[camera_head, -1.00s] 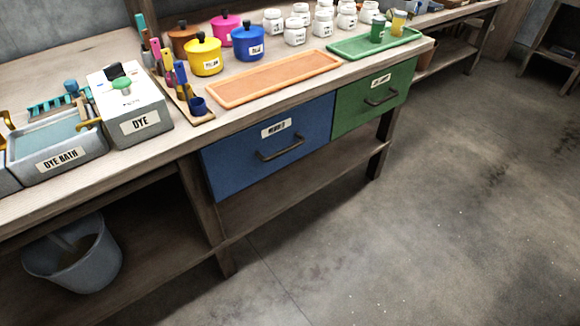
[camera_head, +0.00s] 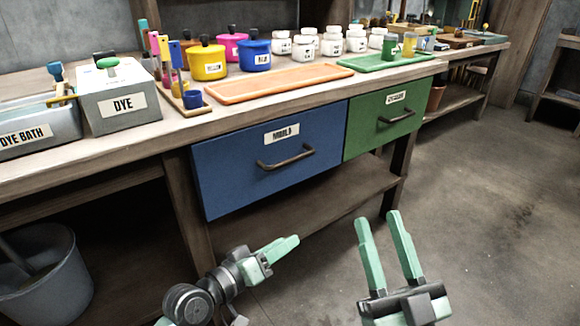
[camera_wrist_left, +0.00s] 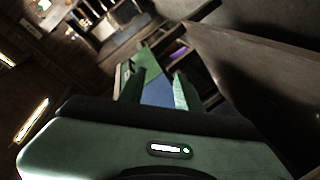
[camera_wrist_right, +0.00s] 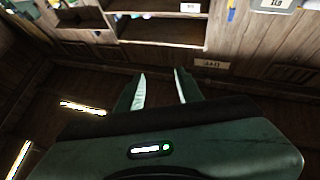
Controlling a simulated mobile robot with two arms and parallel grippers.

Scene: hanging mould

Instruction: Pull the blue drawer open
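The blue drawer (camera_head: 235,173) sits under the bench top in the head view, its front flush with the bench frame. It has a white label and a dark bar handle (camera_head: 287,158). My left gripper (camera_head: 288,243) is below and in front of the drawer, apart from the handle. Its fingers overlap in the head view, but the left wrist view shows them spread and empty, with a blue surface, likely the drawer front (camera_wrist_left: 158,93), between them. My right gripper (camera_head: 378,217) is open and empty, pointing up, below the green drawer and right of the blue one.
A green drawer (camera_head: 365,125) with its own handle adjoins the blue one on the right. An orange tray (camera_head: 277,83), pots and white jars stand on the bench. A lower shelf (camera_head: 300,205) runs beneath the drawers. A grey bucket (camera_head: 45,280) is at lower left. The floor at right is clear.

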